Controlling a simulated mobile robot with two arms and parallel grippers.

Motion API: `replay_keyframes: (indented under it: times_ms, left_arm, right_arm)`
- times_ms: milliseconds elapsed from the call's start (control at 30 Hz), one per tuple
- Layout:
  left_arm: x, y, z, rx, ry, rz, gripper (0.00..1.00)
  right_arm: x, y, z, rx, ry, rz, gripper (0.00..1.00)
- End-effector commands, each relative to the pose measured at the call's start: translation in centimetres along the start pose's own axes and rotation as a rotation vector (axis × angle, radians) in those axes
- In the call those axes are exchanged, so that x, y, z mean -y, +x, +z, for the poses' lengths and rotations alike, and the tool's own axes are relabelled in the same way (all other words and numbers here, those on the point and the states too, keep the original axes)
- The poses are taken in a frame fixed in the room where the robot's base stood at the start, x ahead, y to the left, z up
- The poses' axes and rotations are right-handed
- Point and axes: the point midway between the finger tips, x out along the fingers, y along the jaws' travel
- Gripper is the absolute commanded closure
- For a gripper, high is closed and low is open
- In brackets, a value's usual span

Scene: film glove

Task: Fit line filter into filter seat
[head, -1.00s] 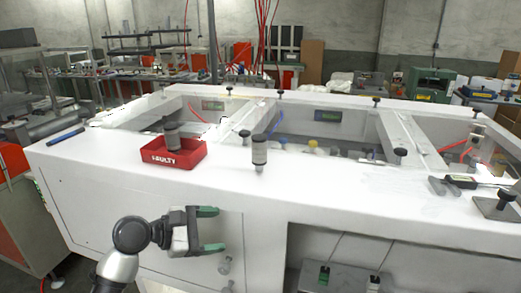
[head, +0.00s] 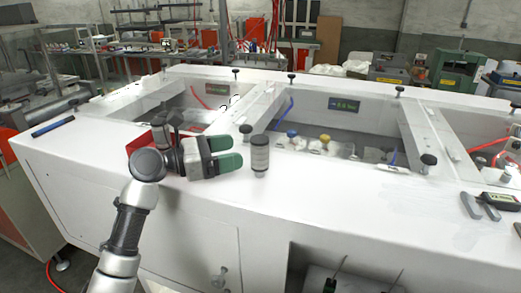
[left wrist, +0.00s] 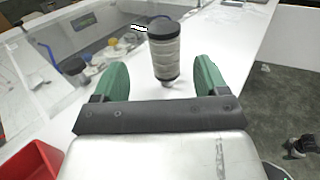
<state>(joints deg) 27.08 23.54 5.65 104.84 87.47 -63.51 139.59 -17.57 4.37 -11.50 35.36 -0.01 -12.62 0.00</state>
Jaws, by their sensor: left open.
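A line filter (head: 260,157), a grey cylinder with a dark cap, stands upright on the white bench top. It also shows in the left wrist view (left wrist: 165,55), beyond and between the green fingertips. My left gripper (head: 232,153) is open and empty, just left of this filter, its fingers pointing at it with a small gap. I cannot make out a filter seat for certain.
Black knobs (head: 429,159) stand along the bench's recessed bays, which hold blue and yellow-capped fittings (head: 324,140). A blue pen-like object (head: 53,127) lies at the left. A handheld meter (head: 500,201) lies at the right.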

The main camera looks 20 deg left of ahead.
Motion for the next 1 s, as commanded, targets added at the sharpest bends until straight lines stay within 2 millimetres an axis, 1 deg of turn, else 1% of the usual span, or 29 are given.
replay_keyframes:
  times_ms: [33,167,267,433,500,600,700,867,900,967,1000]
  left_arm:
    - [0.0,0.8,0.3,0.002,-0.002,-0.001,0.26]
    - [0.0,2.0,0.1,0.000,0.000,0.001,0.26]
    - [0.1,2.7,0.2,0.000,0.000,0.000,0.26]
    - [0.7,5.1,0.7,0.001,-0.001,-0.002,0.26]
    - [0.7,6.1,0.6,0.001,0.000,0.000,0.26]
    - [0.7,7.1,0.4,0.000,0.000,-0.001,0.26]
    - [0.7,7.4,0.3,-0.001,0.002,0.001,0.26]
    - [0.7,7.4,0.2,-0.001,0.002,0.001,0.26]
    - [0.7,7.4,0.2,-0.001,0.002,0.001,0.29]
    - [0.7,7.4,0.2,-0.001,0.002,0.001,0.39]
    - [0.7,7.4,0.2,-0.001,0.002,0.001,0.45]
  right_arm:
    - [0.1,-0.5,0.4,0.008,0.000,-0.002,0.31]
    - [0.1,-0.7,0.6,0.010,-0.001,-0.002,0.31]
    - [0.0,-1.0,0.1,0.004,-0.001,0.000,0.31]
    - [-0.2,-2.6,-1.2,-0.014,-0.001,0.002,0.31]
    - [-0.2,-2.8,-1.4,-0.017,-0.001,0.003,0.31]
    - [-0.3,-3.0,-1.3,-0.017,-0.001,0.003,0.31]
    - [-0.5,-3.0,-1.3,-0.016,-0.002,0.006,0.31]
    - [-0.8,-3.0,-1.1,-0.013,-0.002,0.009,0.31]
    - [-0.8,-3.0,-1.0,-0.012,-0.002,0.009,0.31]
    - [-0.8,-3.0,-0.9,-0.011,-0.001,0.009,0.31]
    - [-0.7,-3.0,-0.9,-0.010,-0.001,0.009,0.31]
